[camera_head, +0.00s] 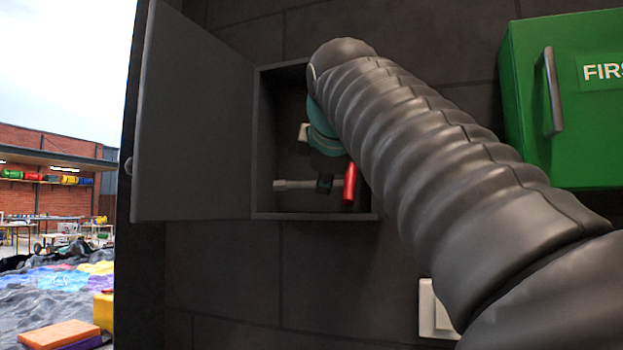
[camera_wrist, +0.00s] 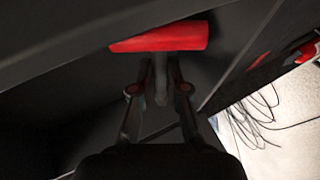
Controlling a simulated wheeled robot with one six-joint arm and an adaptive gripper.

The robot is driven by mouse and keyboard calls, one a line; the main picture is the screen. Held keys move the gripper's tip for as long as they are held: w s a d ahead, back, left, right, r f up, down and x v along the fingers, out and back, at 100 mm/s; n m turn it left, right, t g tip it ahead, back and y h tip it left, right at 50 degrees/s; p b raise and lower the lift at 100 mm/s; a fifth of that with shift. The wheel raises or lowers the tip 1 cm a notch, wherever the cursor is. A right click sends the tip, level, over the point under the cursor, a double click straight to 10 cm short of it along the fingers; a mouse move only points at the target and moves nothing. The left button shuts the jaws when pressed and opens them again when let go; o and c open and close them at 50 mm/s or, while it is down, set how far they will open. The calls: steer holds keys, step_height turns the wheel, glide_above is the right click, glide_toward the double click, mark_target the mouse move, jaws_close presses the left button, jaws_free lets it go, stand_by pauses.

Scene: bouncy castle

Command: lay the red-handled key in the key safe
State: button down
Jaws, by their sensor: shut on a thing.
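The key safe (camera_head: 268,150) is an open dark grey box on the wall, with its door (camera_head: 190,120) swung out to the left. My gripper (camera_head: 325,182) is inside the box, shut on the grey shank of the red-handled key (camera_head: 350,184). The key lies roughly level, its shank pointing left and its red handle to the right, low in the box. I cannot tell if it touches the floor of the box. In the wrist view the red handle (camera_wrist: 165,38) is beyond the fingertips (camera_wrist: 158,90), with the shank between them. My arm hides the right part of the box.
A green first-aid cabinet (camera_head: 570,90) with a grey handle is on the wall at the right. A white wall switch (camera_head: 432,308) is below my arm. A small pale thing (camera_head: 303,132) shows inside the box. Cables (camera_wrist: 252,118) lie on the ground in the wrist view.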

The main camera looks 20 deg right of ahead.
steer(key=c, duration=1.1)
jaws_free()
steer(key=shift+s, duration=0.1)
steer(key=v, duration=1.1)
steer(key=shift+s+r, duration=0.2)
steer(key=shift+s, duration=0.1)
steer(key=shift+a, duration=0.1)
